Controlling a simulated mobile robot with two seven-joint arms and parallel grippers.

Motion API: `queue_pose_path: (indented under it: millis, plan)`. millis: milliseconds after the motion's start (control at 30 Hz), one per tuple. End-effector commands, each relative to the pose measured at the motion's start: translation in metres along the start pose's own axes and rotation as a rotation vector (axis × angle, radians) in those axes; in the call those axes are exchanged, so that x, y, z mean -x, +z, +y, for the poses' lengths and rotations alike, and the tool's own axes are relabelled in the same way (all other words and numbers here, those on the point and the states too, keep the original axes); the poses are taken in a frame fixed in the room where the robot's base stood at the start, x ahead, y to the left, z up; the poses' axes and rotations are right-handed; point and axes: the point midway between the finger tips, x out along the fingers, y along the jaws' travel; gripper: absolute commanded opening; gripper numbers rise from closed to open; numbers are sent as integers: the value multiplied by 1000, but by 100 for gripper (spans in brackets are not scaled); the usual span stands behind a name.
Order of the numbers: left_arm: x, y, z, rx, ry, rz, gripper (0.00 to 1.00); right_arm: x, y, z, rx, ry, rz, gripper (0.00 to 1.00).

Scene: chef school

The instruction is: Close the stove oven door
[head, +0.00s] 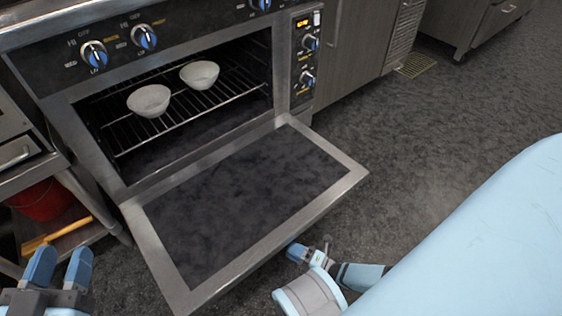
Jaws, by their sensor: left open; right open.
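The stove's oven door (240,195) is folded down and fully open, with its dark inner panel facing up. The oven cavity (185,140) behind it is exposed. My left gripper (60,266) is open and empty at the bottom left, left of the door and apart from it. My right gripper (308,254) is low, just beyond the door's front edge toward its right corner. It is seen at an angle, with a blue finger close to the door's edge; I cannot tell whether it touches.
Two pale bowls (149,100) (200,74) sit on the oven rack (170,118). Stove knobs (95,54) are above. A cart with a red bucket (42,200) stands left. Open grey floor (440,130) lies to the right.

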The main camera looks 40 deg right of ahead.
Motion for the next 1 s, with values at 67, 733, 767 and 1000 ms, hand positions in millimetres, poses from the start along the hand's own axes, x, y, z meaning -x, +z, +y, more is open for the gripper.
queue_pose_path:
  millis: [67,733,767,1000]
  plan:
    - [0,2,-1,-17,-1,9,43,-15,0,-2,-1,1,0,43]
    - [-1,-2,-4,-65,-2,37,43,-46,0,0,0,-1,-1,27]
    - [-1,-2,-4,-65,-2,36,43,-46,0,0,0,-1,-1,20]
    - [-1,-2,-4,-66,-1,34,43,-46,0,0,0,-1,-1,0]
